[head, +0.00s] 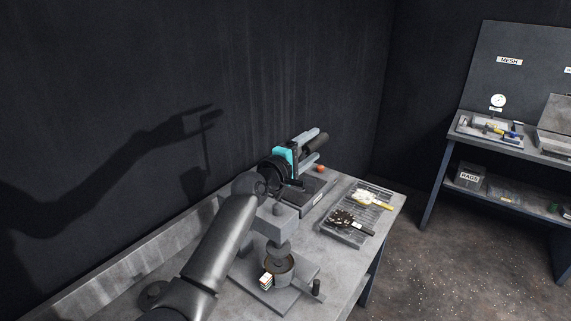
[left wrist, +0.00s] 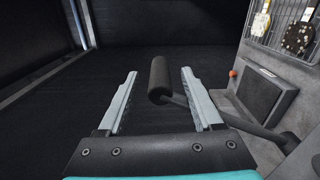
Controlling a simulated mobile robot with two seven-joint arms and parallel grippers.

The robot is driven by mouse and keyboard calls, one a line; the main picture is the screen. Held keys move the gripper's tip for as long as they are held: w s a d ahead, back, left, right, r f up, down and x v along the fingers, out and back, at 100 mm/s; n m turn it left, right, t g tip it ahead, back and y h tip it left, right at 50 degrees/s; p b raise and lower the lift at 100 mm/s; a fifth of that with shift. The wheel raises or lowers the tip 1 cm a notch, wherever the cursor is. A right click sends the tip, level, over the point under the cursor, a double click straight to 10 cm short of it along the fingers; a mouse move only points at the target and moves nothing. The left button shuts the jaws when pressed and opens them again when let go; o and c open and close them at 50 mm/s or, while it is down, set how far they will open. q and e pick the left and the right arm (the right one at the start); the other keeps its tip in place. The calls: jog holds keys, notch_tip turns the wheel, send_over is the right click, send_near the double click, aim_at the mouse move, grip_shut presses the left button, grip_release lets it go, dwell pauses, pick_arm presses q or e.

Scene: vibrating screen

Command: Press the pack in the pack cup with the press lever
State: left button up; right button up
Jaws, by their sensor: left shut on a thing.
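The press (head: 275,222) stands on the table, its round ram (head: 278,250) directly over the pack cup (head: 284,276). The cup is a brownish round cup on a grey base plate, with a small white and orange label at its front. The pack inside is hidden by the ram and cup rim. My left gripper (head: 309,143) is at the raised press lever (head: 319,141), its two fingers on either side of the dark handle. In the left wrist view the lever's black grip (left wrist: 159,79) lies between the fingertips. My right gripper is not in view.
A dark box with a label (head: 317,197) and an orange ball (head: 319,168) are behind the press. A short dark post (head: 316,287) stands by the base plate. A second bench (head: 547,157) is farther right.

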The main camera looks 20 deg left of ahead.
pick_arm(q)
jog(key=s+a, duration=0.2)
jog(key=s, duration=1)
jog(key=shift+s+a+r, duration=0.15)
jog(key=shift+s+a, duration=0.05)
jog(key=shift+s, duration=0.1)
jog(key=shift+d, duration=0.1)
